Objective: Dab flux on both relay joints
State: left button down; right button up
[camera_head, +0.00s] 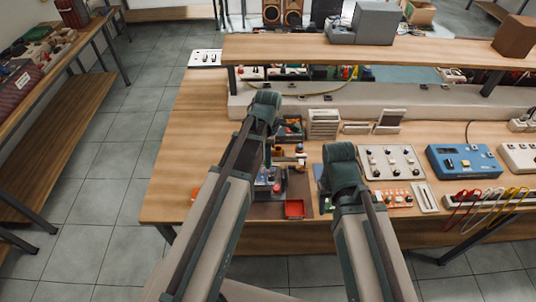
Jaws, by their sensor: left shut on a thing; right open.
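My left gripper (268,160) is low over the bench beside my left forearm, mostly hidden by it. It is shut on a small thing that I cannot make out. A small dark board with blue and red parts (265,178) lies just under it, partly hidden by my arm. My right gripper (323,188) is open beside my right elbow, low over the bench and largely hidden. The relay joints and the flux are too small or too hidden to tell apart. A small red tray (294,209) sits near the front edge between my arms.
The wooden bench (180,160) is bare at its left end. A blue meter (464,161), a grey knob panel (391,162) and coloured leads (485,200) crowd the right. A raised shelf (280,48) runs along the back. Small boxes (323,122) stand behind my grippers.

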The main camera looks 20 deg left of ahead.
pick_arm(q)
notch_tip(320, 180, up, 3)
jog(key=shift+f+p, duration=0.2)
jog(key=shift+p, duration=0.7)
jog(key=shift+f, duration=0.1)
pick_arm(e)
notch_tip(320, 180, up, 2)
jog(key=shift+r, duration=0.25)
pick_arm(q)
jog(key=shift+f, duration=0.1)
pick_arm(e)
jog(key=shift+f, duration=0.1)
pick_arm(q)
jog(key=shift+w+d+f+b, duration=0.1)
jog(key=shift+d+f+b, duration=0.2)
jog(key=shift+f+b, duration=0.25)
jog(key=shift+w+d+f+b, duration=0.1)
jog(key=shift+d+f+b, duration=0.15)
jog(key=shift+f+b, duration=0.3)
jog(key=shift+w+d+f+b, duration=0.1)
jog(key=shift+d+f+b, duration=0.4)
jog(key=shift+f+b, duration=0.25)
pick_arm(e)
jog(key=shift+f, duration=1.75)
pick_arm(q)
jog(key=shift+r, duration=0.15)
jog(key=shift+f+b, duration=0.45)
jog(key=shift+b, duration=0.05)
pick_arm(e)
jog(key=shift+f, duration=0.45)
